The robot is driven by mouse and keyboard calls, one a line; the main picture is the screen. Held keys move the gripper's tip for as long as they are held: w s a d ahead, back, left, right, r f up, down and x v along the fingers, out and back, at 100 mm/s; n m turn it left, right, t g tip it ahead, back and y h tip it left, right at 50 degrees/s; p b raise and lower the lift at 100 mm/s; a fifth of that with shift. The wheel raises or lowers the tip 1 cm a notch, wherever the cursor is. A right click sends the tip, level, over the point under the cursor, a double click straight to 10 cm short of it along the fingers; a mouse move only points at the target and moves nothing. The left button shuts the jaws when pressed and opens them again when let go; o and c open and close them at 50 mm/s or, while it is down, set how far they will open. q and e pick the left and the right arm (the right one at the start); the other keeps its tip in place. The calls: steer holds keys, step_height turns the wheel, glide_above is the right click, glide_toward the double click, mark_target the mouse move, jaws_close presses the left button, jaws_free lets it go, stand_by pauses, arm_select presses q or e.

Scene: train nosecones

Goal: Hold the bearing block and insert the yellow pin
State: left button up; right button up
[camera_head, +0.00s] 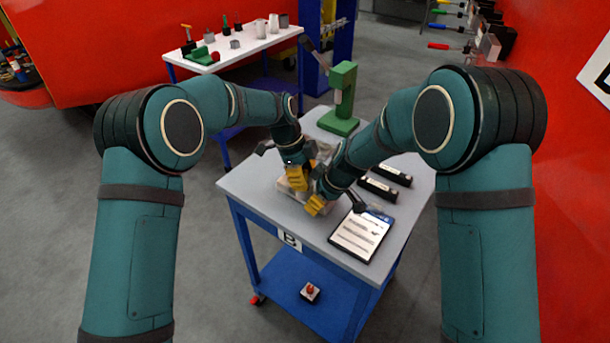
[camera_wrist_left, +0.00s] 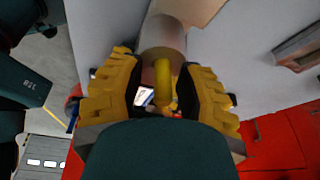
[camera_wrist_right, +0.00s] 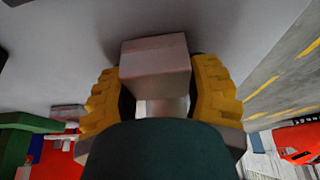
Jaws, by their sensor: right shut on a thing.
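The bearing block (camera_wrist_right: 155,62), a pale grey-beige block, sits between the yellow fingers of my right gripper (camera_wrist_right: 158,85), which is shut on it. In the left wrist view a grey round part (camera_wrist_left: 162,38) has the yellow pin (camera_wrist_left: 163,80) at its near end. I cannot tell how deep the pin sits. My left gripper (camera_wrist_left: 163,88) is open around the pin, with a gap between each dark pad and the pin. In the head view my left gripper (camera_head: 297,178) and right gripper (camera_head: 317,203) are close together over the table, largely hiding the block and pin.
The grey-topped table (camera_head: 245,187) carries a green press-like stand (camera_head: 342,95), two dark bars (camera_head: 385,180) and a document board (camera_head: 361,234). A red button box (camera_head: 310,292) lies on its blue lower shelf. A white table (camera_head: 240,50) with parts stands behind left.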

steer(key=shift+f, duration=0.1)
arm_select(q)
steer(key=shift+r, duration=0.55)
steer(key=v, duration=1.2)
arm_select(e)
steer(key=shift+s, duration=0.1)
arm_select(q)
steer(key=shift+w, duration=0.1)
arm_select(e)
steer(key=o, duration=1.4)
